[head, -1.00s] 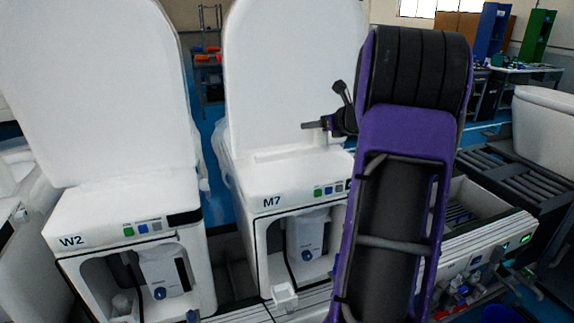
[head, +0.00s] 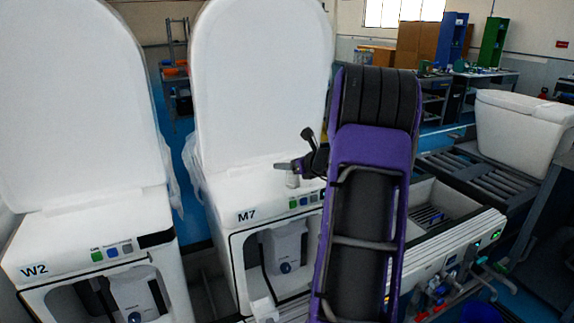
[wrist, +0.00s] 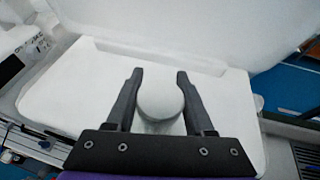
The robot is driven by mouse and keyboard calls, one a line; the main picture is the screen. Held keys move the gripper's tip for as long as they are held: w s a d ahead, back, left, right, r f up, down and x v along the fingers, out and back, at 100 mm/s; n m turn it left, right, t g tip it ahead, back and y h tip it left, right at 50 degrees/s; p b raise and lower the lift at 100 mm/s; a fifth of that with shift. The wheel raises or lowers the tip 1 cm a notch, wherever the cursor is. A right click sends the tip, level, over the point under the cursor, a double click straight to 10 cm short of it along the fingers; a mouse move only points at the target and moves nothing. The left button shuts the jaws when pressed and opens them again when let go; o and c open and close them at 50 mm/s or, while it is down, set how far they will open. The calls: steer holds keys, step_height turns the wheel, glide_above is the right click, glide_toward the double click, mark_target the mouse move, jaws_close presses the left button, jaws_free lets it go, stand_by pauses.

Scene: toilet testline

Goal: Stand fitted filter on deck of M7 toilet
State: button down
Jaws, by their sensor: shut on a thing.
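The M7 toilet (head: 262,200) stands in the middle of the head view with its tall white lid (head: 262,80) raised. Its flat white deck also fills much of the wrist view (wrist: 85,90). My gripper (head: 287,166) is over this deck. Its two dark fingers (wrist: 160,74) are shut on a pale, round-topped filter (wrist: 160,98). In the head view the filter (head: 292,180) shows as a small upright cylinder below the fingers, low at the deck. I cannot tell whether its base touches the surface. My purple arm hides the right side of M7.
The W2 toilet (head: 90,235) stands close on the left, its lid (head: 75,110) also raised. M7's lid rises close behind the gripper. A roller conveyor (head: 455,165) and a white toilet tank (head: 525,130) are on the right. Bare deck lies around the filter.

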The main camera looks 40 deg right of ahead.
steer(key=shift+f, duration=0.2)
steer(key=shift+c, duration=1.4)
jaws_free()
steer(key=shift+r, duration=0.1)
steer(key=shift+r, duration=0.1)
steer(key=shift+s+r, duration=0.1)
steer(key=shift+r, duration=0.05)
steer(key=v, duration=1.1)
steer(key=shift+s, duration=0.4)
